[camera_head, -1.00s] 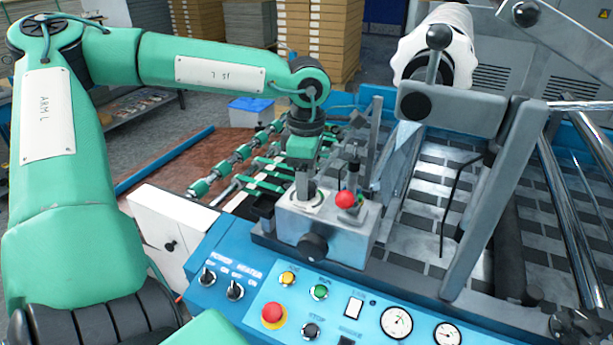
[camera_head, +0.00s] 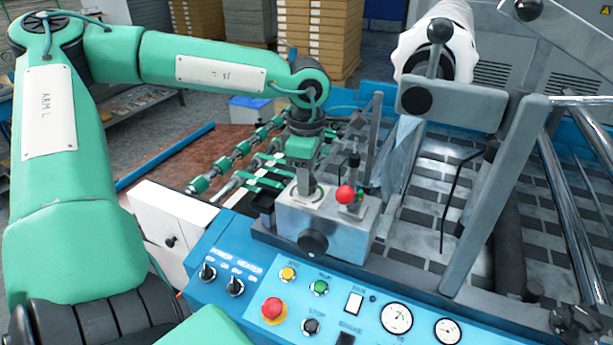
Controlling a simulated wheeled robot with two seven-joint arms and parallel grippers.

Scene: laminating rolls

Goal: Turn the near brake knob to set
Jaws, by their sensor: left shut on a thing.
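A grey metal box (camera_head: 327,223) stands at the near left corner of the machine, with a round pale dial plate on its top. My left gripper (camera_head: 312,192) points down onto this plate, its fingers shut on the brake knob there. The knob itself is mostly hidden by the fingers, and its set mark cannot be read. A black knob (camera_head: 313,243) sits on the box's front face. A red ball (camera_head: 345,194) is on the box's top, just right of the fingers. My right gripper is not in view.
A blue control panel (camera_head: 250,265) with switches, gauges and a red stop button (camera_head: 273,310) lies in front of the box. A grey lever arm (camera_head: 495,195) and a white roll (camera_head: 440,45) stand to the right. Green-collared shafts (camera_head: 232,163) lie behind left.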

